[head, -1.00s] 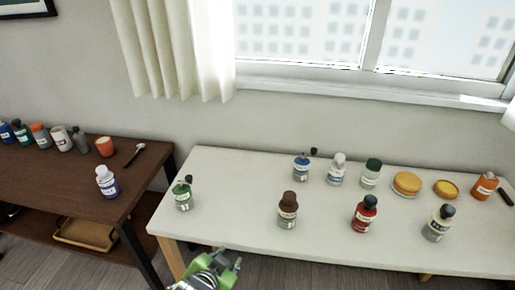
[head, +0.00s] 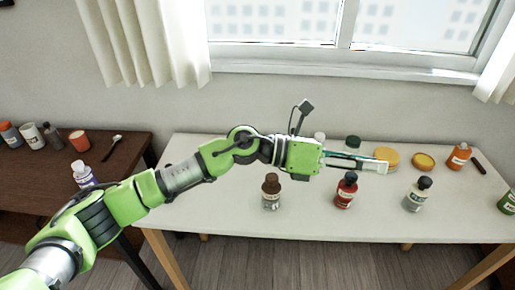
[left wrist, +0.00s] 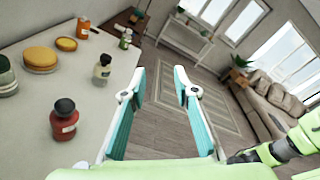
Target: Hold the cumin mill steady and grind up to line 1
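Several small bottles or mills stand upright on the white table; their labels are too small to read, so I cannot tell which is the cumin mill. In the head view the front row has a brown-topped one (head: 271,194), a red one with a dark cap (head: 346,190) and a grey one with a black cap (head: 417,195). The left wrist view also shows the red one (left wrist: 63,122) and the black-capped one (left wrist: 103,70). My left gripper (head: 383,166) is open and empty above the table, pointing right; its parted fingers show in the left wrist view (left wrist: 159,80).
Behind stand a green-lidded jar (head: 353,144), yellow round items (head: 424,161) and an orange bottle (head: 459,156). A green bottle (head: 507,202) is at the right edge. A dark wooden table (head: 115,168) with cups is at left. My left arm hides part of the white table (head: 300,222).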

